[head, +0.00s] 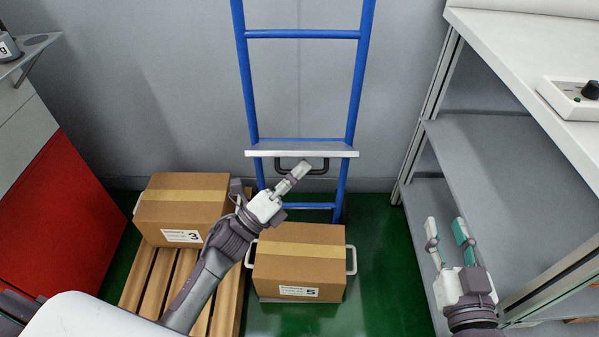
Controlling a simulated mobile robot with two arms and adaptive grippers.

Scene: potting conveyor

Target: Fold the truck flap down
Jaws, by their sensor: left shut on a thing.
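The blue hand truck (243,75) stands upright against the grey wall in the middle of the head view. Its flap (270,154) shows as a narrow pale bar across the blue frame, with a dark handle (322,170) just below. The flap's exact tilt is hard to tell. My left gripper (299,171) reaches up from the lower left, with its fingers closed at the handle; the fingers hide part of it. My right gripper (447,236) is open and empty, apart from the truck, in front of the shelf at the right.
Box 5 (300,263), with pale side handles, stands in front of the truck. Box 3 (180,207) sits on a wooden pallet (133,284) at left. A grey shelf unit (490,150) stands right, a red cabinet (62,220) left. Some green floor (395,265) is clear between box 5 and the shelf.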

